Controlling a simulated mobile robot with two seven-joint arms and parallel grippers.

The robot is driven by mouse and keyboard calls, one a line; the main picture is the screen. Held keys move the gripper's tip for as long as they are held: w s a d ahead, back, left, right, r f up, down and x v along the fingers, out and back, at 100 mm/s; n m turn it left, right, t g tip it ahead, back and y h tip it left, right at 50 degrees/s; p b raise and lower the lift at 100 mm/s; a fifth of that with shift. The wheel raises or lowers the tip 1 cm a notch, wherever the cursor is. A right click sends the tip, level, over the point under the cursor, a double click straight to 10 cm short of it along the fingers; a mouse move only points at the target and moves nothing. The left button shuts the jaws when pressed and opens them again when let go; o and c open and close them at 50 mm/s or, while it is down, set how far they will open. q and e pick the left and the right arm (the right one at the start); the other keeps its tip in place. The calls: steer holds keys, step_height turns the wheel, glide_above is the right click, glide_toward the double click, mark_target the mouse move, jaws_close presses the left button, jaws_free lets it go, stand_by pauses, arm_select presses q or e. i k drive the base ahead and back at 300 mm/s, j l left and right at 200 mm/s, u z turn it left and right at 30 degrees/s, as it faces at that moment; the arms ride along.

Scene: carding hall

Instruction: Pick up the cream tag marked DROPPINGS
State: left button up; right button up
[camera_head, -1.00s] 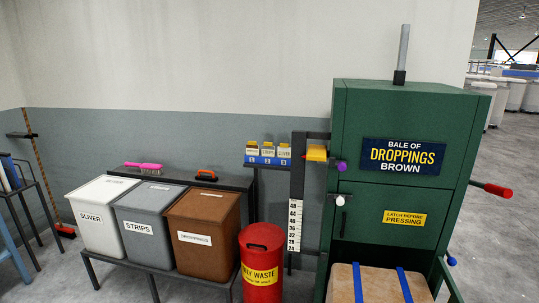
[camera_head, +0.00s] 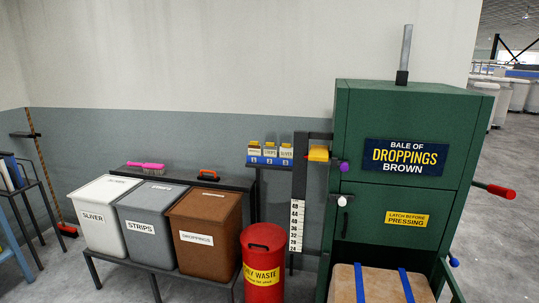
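Three small cream tags stand in a blue numbered rack on the wall side, left of the green press. The left tag (camera_head: 254,151) has lettering too small to read surely; the middle one (camera_head: 270,152) seems to read STRIPS and the right one (camera_head: 286,153) SLIVER. The blue rack (camera_head: 269,161) holds them upright. Neither of my grippers shows in the head view.
The green press (camera_head: 400,230) stands right of the rack, with a yellow pointer (camera_head: 318,153) and scale (camera_head: 297,225) between them. A red waste bin (camera_head: 263,262) stands below the rack. White (camera_head: 100,215), grey (camera_head: 147,230) and brown (camera_head: 203,230) bins stand on a bench at left.

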mark_target(254, 149)
steer(key=i+u, duration=0.2)
steer(key=u, duration=0.25)
steer(key=i+u, duration=0.25)
steer(key=u, duration=0.15)
steer(key=i+l+u, duration=0.2)
steer(key=i+l, duration=0.15)
steer(key=i, duration=0.15)
steer(key=i+l+u, duration=0.2)
steer(key=i+l, duration=0.25)
steer(key=i, duration=0.05)
